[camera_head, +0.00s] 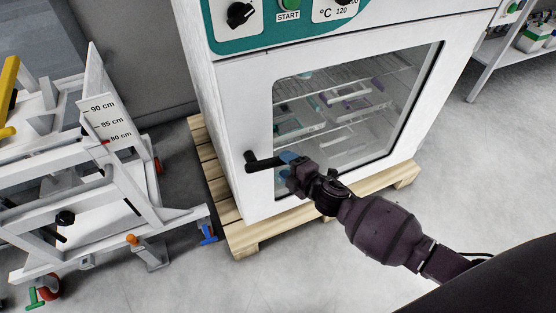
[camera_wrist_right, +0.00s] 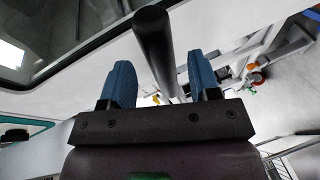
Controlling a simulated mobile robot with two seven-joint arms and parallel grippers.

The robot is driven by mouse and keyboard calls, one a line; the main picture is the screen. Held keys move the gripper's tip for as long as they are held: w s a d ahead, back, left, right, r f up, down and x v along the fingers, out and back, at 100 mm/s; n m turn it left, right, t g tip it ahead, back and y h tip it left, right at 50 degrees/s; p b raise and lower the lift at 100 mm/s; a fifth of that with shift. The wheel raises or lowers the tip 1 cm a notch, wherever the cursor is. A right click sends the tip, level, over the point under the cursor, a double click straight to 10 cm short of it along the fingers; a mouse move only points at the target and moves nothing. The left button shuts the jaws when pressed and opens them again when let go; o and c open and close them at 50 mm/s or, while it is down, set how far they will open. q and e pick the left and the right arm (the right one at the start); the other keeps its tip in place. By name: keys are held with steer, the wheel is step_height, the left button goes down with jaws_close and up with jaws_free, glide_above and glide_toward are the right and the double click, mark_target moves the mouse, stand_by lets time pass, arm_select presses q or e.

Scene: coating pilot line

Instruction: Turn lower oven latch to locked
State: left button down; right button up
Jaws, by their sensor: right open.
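The oven latch (camera_head: 262,164) is a black bar handle at the left edge of the white oven door, low down. It extends to the right from its pivot, roughly level in the head view. My right gripper (camera_head: 289,159), with blue fingertips, is at the free end of the bar. In the right wrist view the black bar (camera_wrist_right: 154,42) runs between the two spread fingers of my right gripper (camera_wrist_right: 161,80), with a gap visible on each side. The fingers hide part of the bar's end in the head view. My left gripper is not in view.
The oven door (camera_head: 236,110) is closed, with a window showing wire racks. The oven stands on a wooden pallet (camera_head: 243,239). A white wheeled frame (camera_head: 120,190) with a height scale stands at the left. Grey floor is free in front.

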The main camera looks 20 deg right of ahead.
mark_target(283, 163)
steer(key=shift+b+x, duration=0.3)
steer(key=shift+x, duration=1.45)
steer(key=shift+f, duration=0.1)
jaws_close()
